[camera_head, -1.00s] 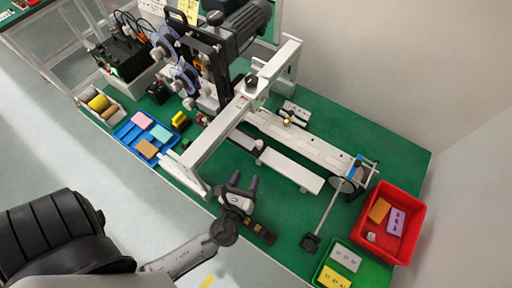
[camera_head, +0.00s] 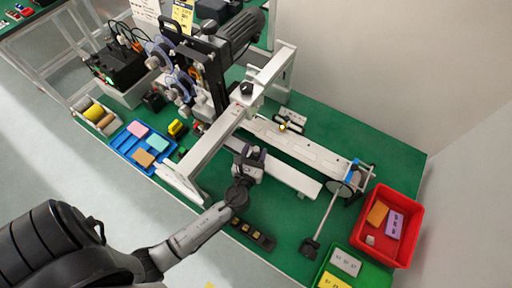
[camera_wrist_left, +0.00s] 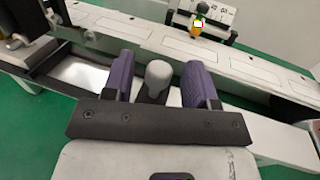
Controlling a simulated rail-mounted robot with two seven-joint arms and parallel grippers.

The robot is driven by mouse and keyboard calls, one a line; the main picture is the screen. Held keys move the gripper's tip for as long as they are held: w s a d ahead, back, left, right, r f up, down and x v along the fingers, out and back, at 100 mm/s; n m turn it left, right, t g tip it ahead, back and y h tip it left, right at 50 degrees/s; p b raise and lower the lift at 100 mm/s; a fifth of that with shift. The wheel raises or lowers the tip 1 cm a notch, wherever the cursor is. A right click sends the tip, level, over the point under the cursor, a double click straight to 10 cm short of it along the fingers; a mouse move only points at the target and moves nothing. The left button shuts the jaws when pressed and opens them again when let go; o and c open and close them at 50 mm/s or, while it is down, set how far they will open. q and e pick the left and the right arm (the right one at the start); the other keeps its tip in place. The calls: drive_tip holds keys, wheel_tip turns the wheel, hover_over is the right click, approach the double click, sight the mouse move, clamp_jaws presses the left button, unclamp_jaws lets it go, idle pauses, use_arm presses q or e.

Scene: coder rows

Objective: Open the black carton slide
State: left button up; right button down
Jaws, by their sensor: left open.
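My left gripper (camera_head: 250,152) is open over the near white rail of the machine, beneath the crossbar's right side. In the left wrist view its two purple fingers (camera_wrist_left: 158,88) stand on either side of a grey rounded knob (camera_wrist_left: 158,72), with a gap to each finger. The knob rises from a dark part between the fingers, mostly hidden by the gripper. A dark channel (camera_wrist_left: 70,65) runs beside the white rail there; I cannot tell which dark part is the carton slide. My right gripper is not in view.
The white gantry crossbar (camera_head: 215,138) stands close to my left gripper. A long white conveyor (camera_head: 300,146) lies behind. A red bin (camera_head: 413,226), a green tray (camera_head: 334,252) and a blue tray (camera_head: 123,141) stand around. A black strip (camera_head: 253,234) lies at the front edge.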

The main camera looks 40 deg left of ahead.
use_arm(q)
drive_tip(key=shift+w+a, duration=0.35)
drive_tip(key=shift+w, duration=0.3)
drive_tip(key=shift+c, duration=0.3)
clamp_jaws()
